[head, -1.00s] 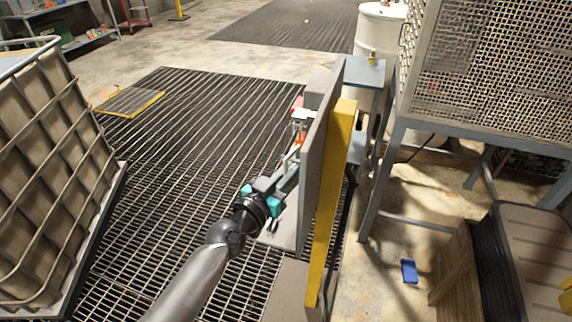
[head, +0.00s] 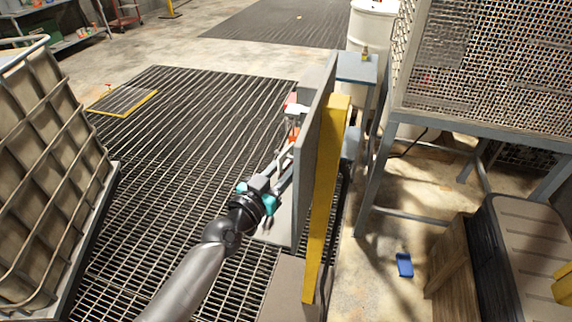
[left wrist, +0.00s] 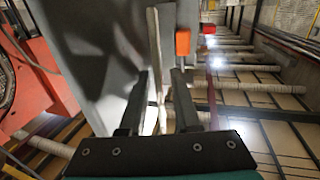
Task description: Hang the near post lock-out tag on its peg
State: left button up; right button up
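My left gripper (head: 281,168) reaches along the left face of an upright grey panel (head: 314,150). In the left wrist view its two dark fingers (left wrist: 160,85) stand apart, with a pale upright strip (left wrist: 155,45) showing between or beyond them. I cannot tell whether they touch it. A small orange-red piece (left wrist: 183,42) hangs just past the right finger; an orange piece also shows beyond the gripper in the head view (head: 294,134). A red and white item (head: 293,107) is farther along the panel. I cannot make out which piece is the tag, nor its peg. My right gripper is out of view.
A yellow post (head: 325,200) stands right of the panel. A caged tank (head: 45,170) is at left, and a mesh cage on a grey stand (head: 385,180) at right. A blue item (head: 404,265) lies on the floor. The grating (head: 170,150) is largely clear.

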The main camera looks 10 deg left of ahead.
pick_arm(q)
jog(key=shift+o, duration=0.7)
jog(key=shift+s, duration=0.1)
jog(key=shift+s+f, duration=0.1)
jog(key=shift+s, duration=0.15)
jog(key=b+v, duration=0.2)
jog(key=v, duration=1.2)
jog(key=shift+s+a, duration=0.25)
jog(key=s+a+f+g+y+b, duration=0.1)
jog(key=s+a+f+g+b, duration=0.15)
jog(key=f, duration=1.15)
jog(key=s+a+f+n+g+y+b, duration=0.1)
jog(key=s+f+g+y+b, duration=0.15)
jog(key=f, duration=1.05)
jog(key=s+a+f+g+y+b, duration=0.1)
jog(key=s+f+g+b, duration=0.25)
jog(key=f, duration=1.05)
jog(key=s+d+f+g+b, duration=0.3)
jog(key=s+f+g+b, duration=0.3)
jog(key=s+f, duration=1.6)
jog(key=shift+s+f+g+y+b, duration=0.35)
jog(key=shift+s+g, duration=0.5)
jog(key=shift+s, duration=0.1)
